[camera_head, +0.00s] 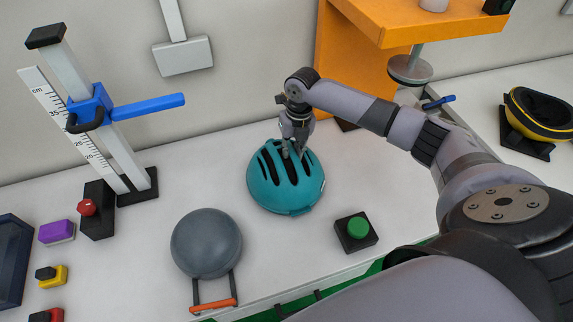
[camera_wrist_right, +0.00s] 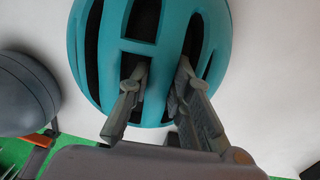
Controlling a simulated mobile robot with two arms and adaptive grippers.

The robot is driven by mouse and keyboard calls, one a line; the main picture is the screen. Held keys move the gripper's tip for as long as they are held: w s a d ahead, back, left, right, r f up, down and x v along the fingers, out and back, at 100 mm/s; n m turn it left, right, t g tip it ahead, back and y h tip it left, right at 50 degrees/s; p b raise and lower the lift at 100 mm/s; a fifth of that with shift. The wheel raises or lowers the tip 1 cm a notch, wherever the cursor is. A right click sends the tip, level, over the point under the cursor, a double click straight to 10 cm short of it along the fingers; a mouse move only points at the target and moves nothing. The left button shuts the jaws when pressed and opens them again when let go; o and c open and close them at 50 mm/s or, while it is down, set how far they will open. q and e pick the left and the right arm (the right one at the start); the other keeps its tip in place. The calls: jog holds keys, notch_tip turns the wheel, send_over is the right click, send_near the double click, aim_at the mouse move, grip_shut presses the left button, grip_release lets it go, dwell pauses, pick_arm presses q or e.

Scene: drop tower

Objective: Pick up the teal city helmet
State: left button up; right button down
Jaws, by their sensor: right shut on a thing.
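The teal city helmet (camera_head: 272,190) sits dome up on the white bench, with dark vent slots along its top. My right gripper (camera_head: 296,152) reaches down onto its upper rear part. In the right wrist view the fingers (camera_wrist_right: 158,88) reach into two neighbouring vents and are shut on the strip of shell between them. The teal shell (camera_wrist_right: 165,52) fills the upper middle of that view. The fingertips are partly hidden inside the vents. My left gripper is in neither view.
A grey dome with an orange handle (camera_head: 206,243) stands left in front of the helmet. A green button box (camera_head: 357,231) is at its front right. A measuring stand with a blue clamp (camera_head: 92,105) is at left, an orange frame (camera_head: 345,60) behind. A yellow-black helmet (camera_head: 540,113) lies far right.

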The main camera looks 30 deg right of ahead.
notch_tip(320, 180, up, 20)
jog(key=b, duration=0.3)
dwell(0.7)
